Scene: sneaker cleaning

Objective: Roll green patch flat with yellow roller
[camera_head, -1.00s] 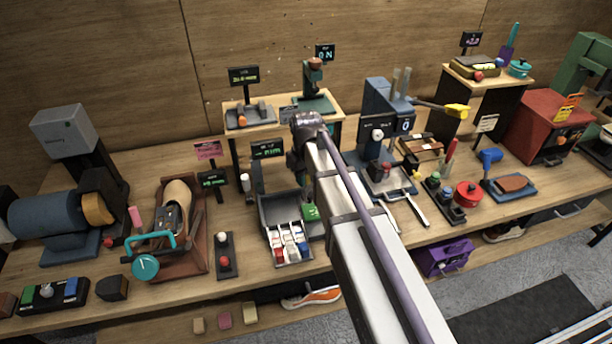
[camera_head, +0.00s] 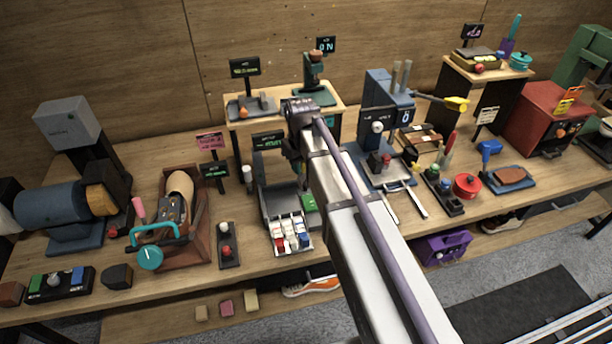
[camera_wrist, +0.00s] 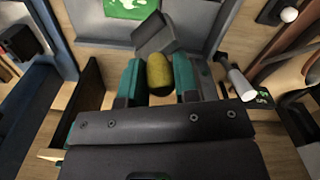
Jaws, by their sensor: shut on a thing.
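The yellow roller (camera_wrist: 159,74) is between the two teal fingers of my gripper (camera_wrist: 158,82) in the wrist view; the gripper is shut on it. A grey angled piece (camera_wrist: 156,36) sits just beyond the roller. The green patch (camera_wrist: 126,8) lies on a light surface at the top edge of the wrist view, partly cut off, ahead of and apart from the roller. In the head view the green patch (camera_head: 308,202) shows beside my arm, at the right of a grey tray (camera_head: 271,204). My arm hides the roller there.
Several small white, red and blue containers (camera_head: 289,234) stand in the grey tray's front. A black panel with red and white knobs (camera_head: 228,245) is left of it. A blue press (camera_head: 380,120) stands to the right. A raised wooden shelf (camera_head: 330,107) is behind.

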